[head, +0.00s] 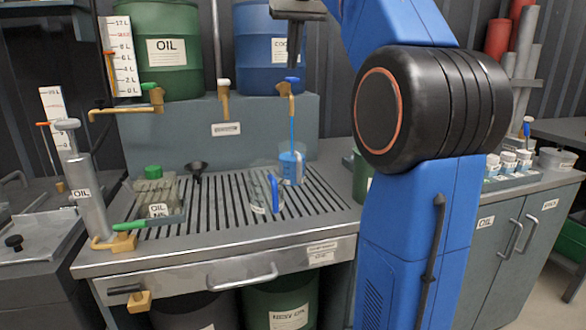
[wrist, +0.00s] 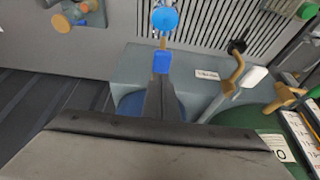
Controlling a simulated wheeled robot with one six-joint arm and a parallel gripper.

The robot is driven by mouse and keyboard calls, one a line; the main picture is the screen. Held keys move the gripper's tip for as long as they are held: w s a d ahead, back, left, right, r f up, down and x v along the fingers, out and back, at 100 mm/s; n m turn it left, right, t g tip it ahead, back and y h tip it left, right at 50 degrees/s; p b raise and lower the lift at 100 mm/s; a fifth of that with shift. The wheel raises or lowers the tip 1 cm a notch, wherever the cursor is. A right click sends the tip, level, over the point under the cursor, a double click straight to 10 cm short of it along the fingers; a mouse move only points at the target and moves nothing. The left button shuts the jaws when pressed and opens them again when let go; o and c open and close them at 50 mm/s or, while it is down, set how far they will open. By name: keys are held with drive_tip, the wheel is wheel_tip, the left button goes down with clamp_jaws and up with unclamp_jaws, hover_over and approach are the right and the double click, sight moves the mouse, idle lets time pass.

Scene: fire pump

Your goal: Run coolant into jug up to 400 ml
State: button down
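The coolant drum (head: 262,45) is blue and stands on the grey stand at the back. Its brass tap (head: 284,92) has a blue lever (head: 292,80), which also shows in the wrist view (wrist: 161,62). A thin blue stream runs from the tap into a clear jug (head: 291,165) standing on the slatted grate. Blue liquid is in the jug; its marks are too small to read. From above, the jug shows as a blue disc in the wrist view (wrist: 164,18). My gripper (head: 293,66) points down with its dark fingers together, their tips at the lever; contact is unclear.
A second clear jug (head: 262,192) with a blue handle stands in front on the grate. A black funnel (head: 197,169) and an oil bottle (head: 157,195) are to the left. A green oil drum (head: 165,50) stands beside the coolant drum, with a brass tap (head: 125,108) below.

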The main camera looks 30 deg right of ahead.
drive_tip(key=shift+r, duration=0.45)
drive_tip(key=shift+s, duration=0.1)
drive_tip(key=shift+s+a+f+v, duration=0.1)
drive_tip(key=shift+s+v, duration=0.05)
drive_tip(key=shift+v, duration=0.65)
drive_tip(key=shift+s+a+f+v, duration=0.1)
drive_tip(key=shift+s+v, duration=0.1)
drive_tip(key=shift+v, duration=0.6)
drive_tip(key=shift+s+v, duration=0.15)
drive_tip(key=shift+v, duration=0.65)
